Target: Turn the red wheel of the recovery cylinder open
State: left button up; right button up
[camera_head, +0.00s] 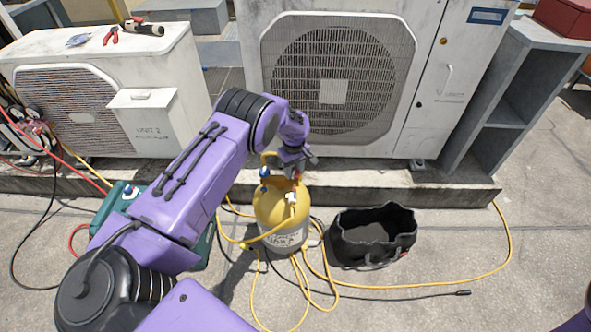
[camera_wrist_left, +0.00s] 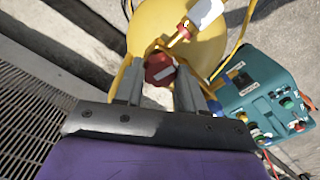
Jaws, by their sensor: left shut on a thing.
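The recovery cylinder (camera_head: 282,222) is yellow on top with a pale lower band and stands upright on the roof floor. Its yellow top also shows in the left wrist view (camera_wrist_left: 215,40). The red wheel (camera_wrist_left: 160,70) is in the left wrist view, between the fingers of my left gripper (camera_wrist_left: 158,88). The fingers are shut on the wheel from both sides. In the head view my left gripper (camera_head: 297,168) reaches down over the cylinder's top and mostly hides the wheel. My right gripper is not in view.
A teal machine (camera_wrist_left: 268,95) with hoses stands left of the cylinder in the head view. A black open bag (camera_head: 372,236) sits to its right. Yellow hoses (camera_head: 420,287) loop over the floor. Condenser units (camera_head: 335,75) stand behind on a low curb (camera_head: 440,188).

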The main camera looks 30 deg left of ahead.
aim_at(293, 173)
pick_arm(q)
jog(key=shift+s+a+f, duration=0.1)
jog(key=shift+s+a, duration=0.1)
jog(key=o, duration=1)
jog(key=shift+o, duration=0.2)
jog(key=shift+w+r, duration=0.1)
jog(key=shift+r, duration=0.1)
notch_tip(293, 173, up, 10)
jog(key=p, duration=0.1)
